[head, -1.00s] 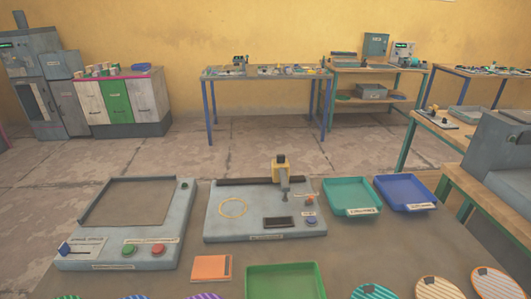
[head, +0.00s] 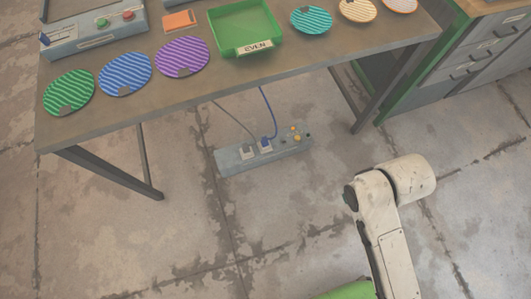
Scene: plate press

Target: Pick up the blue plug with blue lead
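The blue plug (head: 266,146) sits on a grey socket box (head: 232,162) on the floor under the table. It looks seated in the box, though it is small here. Its blue lead (head: 272,112) rises from it and passes behind the table's front edge, where its upper part is hidden. A grey plug (head: 247,152) with a grey lead sits just left of the blue one. My gripper is not in view; only links of my arm show at the lower right, apart from the box.
The table (head: 120,110) overhangs the box, with legs on both sides. Striped plates, a green tray (head: 245,28) marked EVEN and an orange pad (head: 180,20) lie on top. Cabinets (head: 470,65) stand at right. The floor before the box is clear.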

